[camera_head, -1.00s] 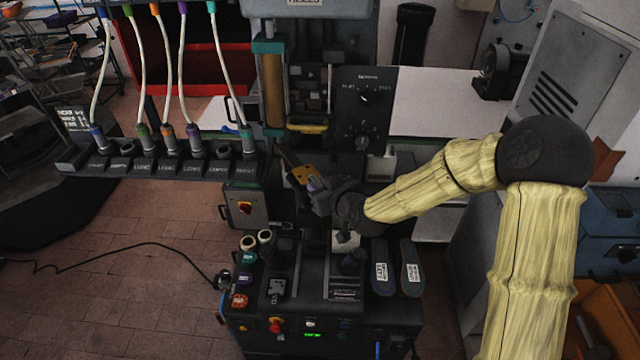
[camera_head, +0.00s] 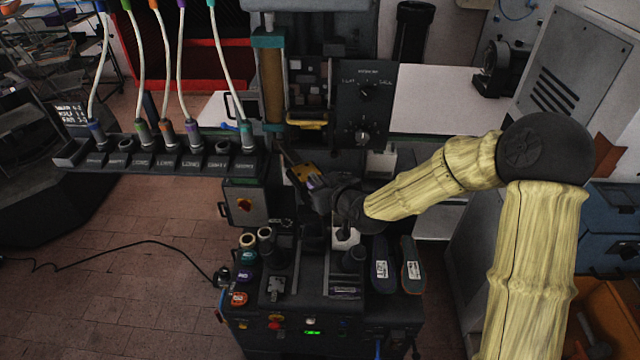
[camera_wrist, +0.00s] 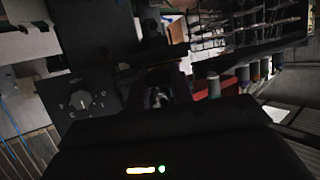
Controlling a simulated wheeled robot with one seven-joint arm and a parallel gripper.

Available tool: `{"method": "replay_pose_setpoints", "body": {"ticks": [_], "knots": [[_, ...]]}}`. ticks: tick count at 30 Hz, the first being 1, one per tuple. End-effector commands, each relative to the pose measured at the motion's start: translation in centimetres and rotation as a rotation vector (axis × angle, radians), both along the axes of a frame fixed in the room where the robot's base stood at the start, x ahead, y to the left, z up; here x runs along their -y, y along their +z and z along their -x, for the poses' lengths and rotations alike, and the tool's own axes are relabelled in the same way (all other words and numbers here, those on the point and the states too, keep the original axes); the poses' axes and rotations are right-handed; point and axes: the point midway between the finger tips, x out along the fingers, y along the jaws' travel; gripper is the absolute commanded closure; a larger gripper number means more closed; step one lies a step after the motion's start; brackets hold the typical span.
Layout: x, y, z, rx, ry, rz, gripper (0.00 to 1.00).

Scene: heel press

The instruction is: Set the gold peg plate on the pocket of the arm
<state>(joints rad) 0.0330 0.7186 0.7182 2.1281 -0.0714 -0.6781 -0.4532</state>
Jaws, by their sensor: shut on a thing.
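The gold peg plate (camera_head: 303,172) is a small yellow-gold piece at the end of my gripper (camera_head: 314,182) in the head view. My gripper is shut on it and holds it raised and tilted, above the cart and just below the front of the press. In the wrist view the area around my fingertips (camera_wrist: 165,92) is dark, and the plate's outline is hard to make out. The arm with the pocket cannot be picked out clearly; a dark bar (camera_head: 288,156) lies just up and left of the plate.
The press column (camera_head: 271,85) and a black dial panel (camera_head: 365,105) stand just behind my gripper. A rack (camera_head: 160,160) of cabled plugs is at left. A grey box with a red switch (camera_head: 244,204) hangs below it. Two shoe soles (camera_head: 412,265) lie on the cart's right side.

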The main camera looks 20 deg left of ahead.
Motion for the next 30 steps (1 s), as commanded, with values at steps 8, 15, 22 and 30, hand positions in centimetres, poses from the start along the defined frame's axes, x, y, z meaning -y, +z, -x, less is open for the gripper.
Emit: {"method": "replay_pose_setpoints", "body": {"ticks": [8, 15, 22, 30], "knots": [[-0.02, -0.15, -0.02, 0.002, 0.0, -0.001, 1.0], [-0.01, -0.27, -0.01, 0.001, 0.0, -0.001, 0.65], [-0.01, -0.29, -0.01, 0.0, 0.0, 0.0, 0.51], [0.38, -0.15, 0.29, 0.0, -0.001, 0.0, 0.51]]}}
